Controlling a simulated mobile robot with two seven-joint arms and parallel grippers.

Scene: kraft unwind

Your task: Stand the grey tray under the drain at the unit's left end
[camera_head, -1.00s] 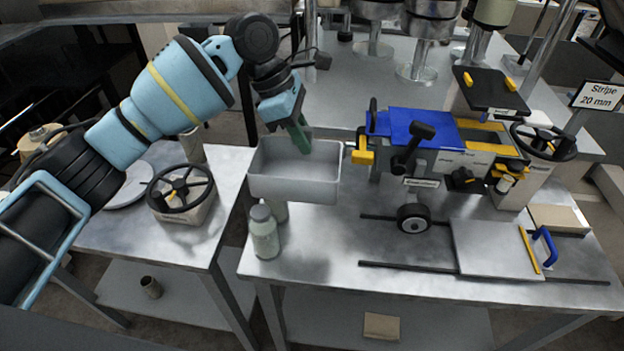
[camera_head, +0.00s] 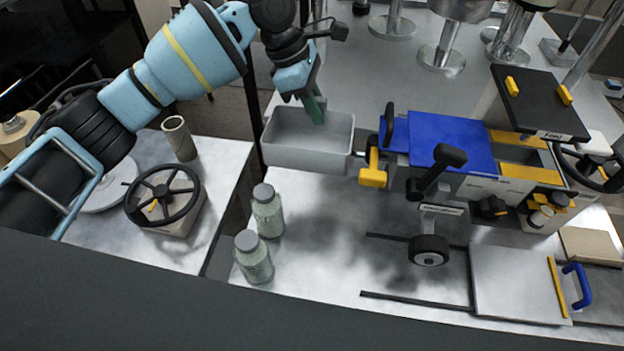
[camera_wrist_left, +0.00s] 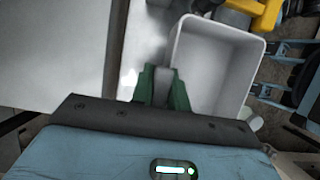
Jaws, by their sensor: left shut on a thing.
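The grey tray (camera_head: 307,155) is an open box just left of the blue-topped unit (camera_head: 440,142). My left gripper (camera_head: 316,108) is shut on the tray's wall, its green fingers reaching down over it. In the left wrist view the fingers (camera_wrist_left: 162,90) pinch the near wall of the tray (camera_wrist_left: 210,70), which looks empty. The yellow drain-like fitting (camera_head: 373,172) at the unit's left end is close to the tray's right side, with a small gap. I cannot tell whether the tray's base touches the table. My right gripper is not seen.
Two capped jars (camera_head: 267,210) stand on the metal table in front of the tray. A side table at left holds a handwheel (camera_head: 163,195) and a grey cup (camera_head: 179,138). A flat plate with a blue handle (camera_head: 577,287) lies at right. The table's middle is partly clear.

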